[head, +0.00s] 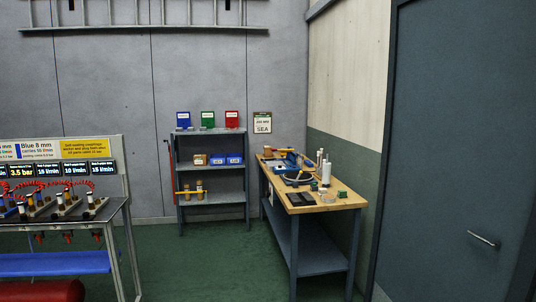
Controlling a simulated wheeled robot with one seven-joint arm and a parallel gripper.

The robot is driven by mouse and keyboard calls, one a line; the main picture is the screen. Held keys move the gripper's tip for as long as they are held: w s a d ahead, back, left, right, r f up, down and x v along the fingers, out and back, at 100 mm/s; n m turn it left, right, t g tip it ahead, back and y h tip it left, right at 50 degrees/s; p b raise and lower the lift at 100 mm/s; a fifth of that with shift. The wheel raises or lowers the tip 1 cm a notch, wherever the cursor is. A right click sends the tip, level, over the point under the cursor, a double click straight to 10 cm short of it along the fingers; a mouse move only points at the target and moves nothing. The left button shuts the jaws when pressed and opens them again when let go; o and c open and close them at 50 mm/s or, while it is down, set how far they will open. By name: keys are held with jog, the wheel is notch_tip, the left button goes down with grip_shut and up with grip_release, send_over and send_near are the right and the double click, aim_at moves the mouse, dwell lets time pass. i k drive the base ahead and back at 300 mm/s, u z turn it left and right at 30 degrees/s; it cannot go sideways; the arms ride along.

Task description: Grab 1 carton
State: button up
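My gripper is not in the head view.
A wooden-topped workbench (330,199) with tools and small items stands right of the shelves. A test stand (70,210) with displays and red hoses is at left, a red cylinder (42,291) below. A blue-grey door (455,150) is at right. Green floor (200,270) between is clear.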

aim_at(267, 152)
jog(key=u, duration=0.25)
jog(key=k, duration=0.3)
jog(key=u, duration=0.5)
jog(key=i, duration=2.65)
jog(key=z, duration=0.65)
jog(key=i, duration=6)
jog(key=u, duration=0.1)
